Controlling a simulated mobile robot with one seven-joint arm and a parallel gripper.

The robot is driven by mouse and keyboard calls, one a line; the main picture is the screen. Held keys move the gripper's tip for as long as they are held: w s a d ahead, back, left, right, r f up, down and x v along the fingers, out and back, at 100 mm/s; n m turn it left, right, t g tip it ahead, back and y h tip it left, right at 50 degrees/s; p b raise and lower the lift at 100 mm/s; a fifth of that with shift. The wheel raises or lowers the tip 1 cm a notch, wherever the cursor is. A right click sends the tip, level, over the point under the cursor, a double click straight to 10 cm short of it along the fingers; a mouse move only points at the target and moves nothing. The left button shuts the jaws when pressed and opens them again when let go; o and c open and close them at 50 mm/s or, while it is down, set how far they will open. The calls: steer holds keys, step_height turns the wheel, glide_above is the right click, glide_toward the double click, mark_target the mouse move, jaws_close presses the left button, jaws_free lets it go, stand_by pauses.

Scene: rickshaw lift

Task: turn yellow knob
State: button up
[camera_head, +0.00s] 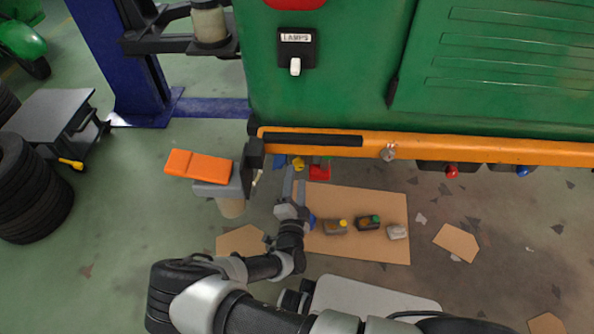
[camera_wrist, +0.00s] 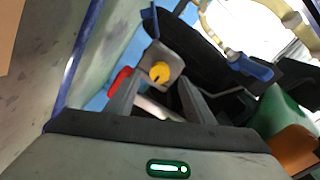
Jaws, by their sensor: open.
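The yellow knob (camera_wrist: 159,72) is a small round knob on a grey mount, in the upper middle of the wrist view. In the head view the yellow knob (camera_head: 298,163) shows small, just under the orange bumper. My gripper (camera_wrist: 158,90) is open and empty; the knob appears between its two fingers, just past the tips. Whether a finger touches it I cannot tell. In the head view my gripper (camera_head: 296,175) reaches up under the bumper, close below the knob. A red part (camera_wrist: 120,78) is left of the knob in the wrist view.
The green vehicle body (camera_head: 350,95) and its orange bumper (camera_head: 470,150) hang over the work spot. An orange box (camera_head: 198,165) rests on a stand to the left. A cardboard sheet (camera_head: 350,200) with several small blocks lies below. A blue lift post (camera_head: 115,60) stands upper left.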

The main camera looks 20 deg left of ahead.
steer(key=p+v, duration=0.1)
steer(key=v, duration=1.2)
steer(key=shift+p, duration=0.35)
steer(key=shift+s, duration=0.1)
